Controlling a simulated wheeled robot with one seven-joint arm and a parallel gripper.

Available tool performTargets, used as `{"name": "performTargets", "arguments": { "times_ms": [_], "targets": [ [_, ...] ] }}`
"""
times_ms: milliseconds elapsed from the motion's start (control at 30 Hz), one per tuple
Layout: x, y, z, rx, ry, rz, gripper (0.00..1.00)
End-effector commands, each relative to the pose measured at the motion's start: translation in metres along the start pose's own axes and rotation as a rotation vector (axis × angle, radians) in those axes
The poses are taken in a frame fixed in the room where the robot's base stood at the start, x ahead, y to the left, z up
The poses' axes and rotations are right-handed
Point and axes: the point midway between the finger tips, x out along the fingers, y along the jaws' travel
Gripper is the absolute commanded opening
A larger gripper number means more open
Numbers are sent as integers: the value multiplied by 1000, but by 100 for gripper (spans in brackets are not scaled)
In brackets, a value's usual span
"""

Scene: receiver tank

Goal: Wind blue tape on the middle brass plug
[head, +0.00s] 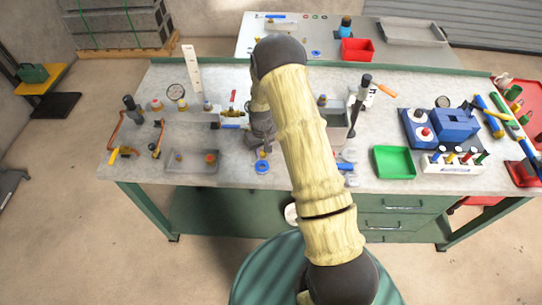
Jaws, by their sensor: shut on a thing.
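My gripper (262,146) points down over the front middle of the grey workbench. It is shut on a small brass-coloured piece (263,154), which looks like a brass plug, though the fingers largely hide it. A blue tape roll (262,167) lies flat on the bench just in front of and below the gripper; I cannot tell whether the piece touches it. A shallow grey tray (195,168) to the left holds small brass and orange pieces.
Copper tubing (113,130) is at left. My arm hides the bench middle.

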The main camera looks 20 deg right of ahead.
Motion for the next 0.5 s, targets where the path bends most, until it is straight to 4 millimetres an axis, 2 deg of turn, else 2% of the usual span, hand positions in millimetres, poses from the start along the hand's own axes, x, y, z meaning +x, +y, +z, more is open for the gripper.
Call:
{"name": "performTargets", "arguments": {
  "times_ms": [167,333,500],
  "targets": [
    [0,-24,-7,-4,0,0,0],
    [0,-46,-1,-3,-1,0,0],
    [-1,-61,17,0,-2,0,0]
  ]
}}
